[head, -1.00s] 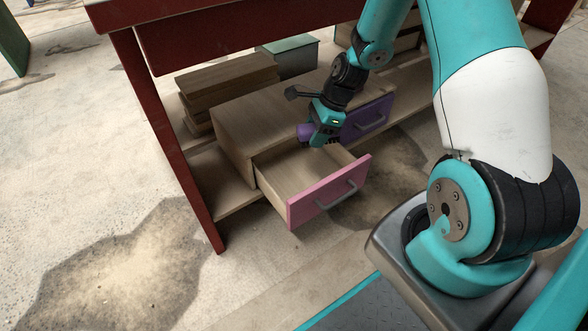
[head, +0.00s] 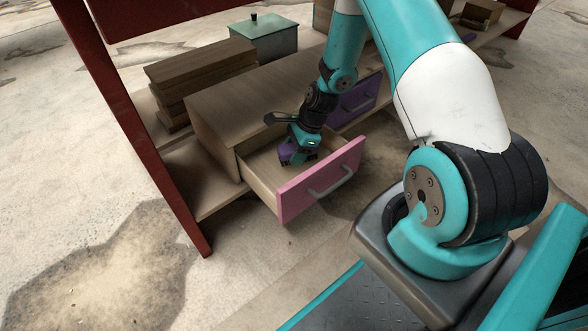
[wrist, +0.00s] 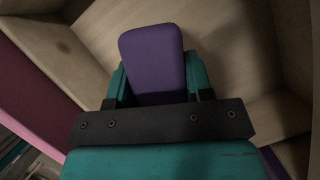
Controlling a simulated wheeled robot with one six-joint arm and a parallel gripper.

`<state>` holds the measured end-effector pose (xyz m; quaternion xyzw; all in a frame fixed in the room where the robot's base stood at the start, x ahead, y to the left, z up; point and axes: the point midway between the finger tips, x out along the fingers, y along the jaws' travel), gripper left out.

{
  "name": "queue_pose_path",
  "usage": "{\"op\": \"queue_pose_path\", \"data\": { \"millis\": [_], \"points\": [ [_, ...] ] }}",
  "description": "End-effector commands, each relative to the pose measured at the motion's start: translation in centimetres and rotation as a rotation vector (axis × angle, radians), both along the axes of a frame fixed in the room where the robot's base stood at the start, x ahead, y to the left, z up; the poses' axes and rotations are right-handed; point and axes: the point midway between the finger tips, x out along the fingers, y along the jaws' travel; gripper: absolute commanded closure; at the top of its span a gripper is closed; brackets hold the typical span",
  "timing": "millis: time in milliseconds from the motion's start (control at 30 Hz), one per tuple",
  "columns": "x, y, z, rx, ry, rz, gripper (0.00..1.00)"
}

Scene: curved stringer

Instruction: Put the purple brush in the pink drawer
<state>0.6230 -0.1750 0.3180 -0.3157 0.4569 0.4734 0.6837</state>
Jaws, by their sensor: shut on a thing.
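The pink drawer (head: 318,180) is pulled open from the wooden cabinet (head: 243,104); its wooden inside also shows in the wrist view (wrist: 62,62). My gripper (head: 297,158) is down inside the drawer opening, near its back part. It is shut on the purple brush (wrist: 153,58), which sits between the two teal fingers in the wrist view. In the head view the brush (head: 284,152) shows as a small purple part beside the fingers. Its bristles are hidden, and I cannot tell whether it touches the drawer floor.
A purple drawer (head: 360,98) is beside the pink one, behind my arm. Stacked wooden boards (head: 200,72) and a grey-green box (head: 271,40) stand behind the cabinet. A dark red table leg (head: 150,140) rises at the left. The floor at left is clear.

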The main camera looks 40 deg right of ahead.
Motion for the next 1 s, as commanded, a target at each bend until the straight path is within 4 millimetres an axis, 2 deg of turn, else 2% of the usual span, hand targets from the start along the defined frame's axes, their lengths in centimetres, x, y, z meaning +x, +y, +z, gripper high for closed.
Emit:
{"op": "queue_pose_path", "data": {
  "millis": [167, 400, 767, 800, 867, 1000],
  "points": [
    [0.0, 0.1, -1.4, 0.000, 0.000, 0.002, 0.72],
    [0.0, 0.1, -4.9, 0.000, -0.001, 0.002, 0.72],
    [0.0, 0.1, -5.0, 0.000, -0.001, 0.002, 0.72],
    [0.0, 0.1, -5.0, 0.000, -0.001, 0.002, 0.44],
    [0.0, 0.1, -5.0, 0.000, -0.001, 0.002, 0.30],
    [0.0, 0.1, -5.0, 0.000, -0.001, 0.002, 0.28]
  ]
}}
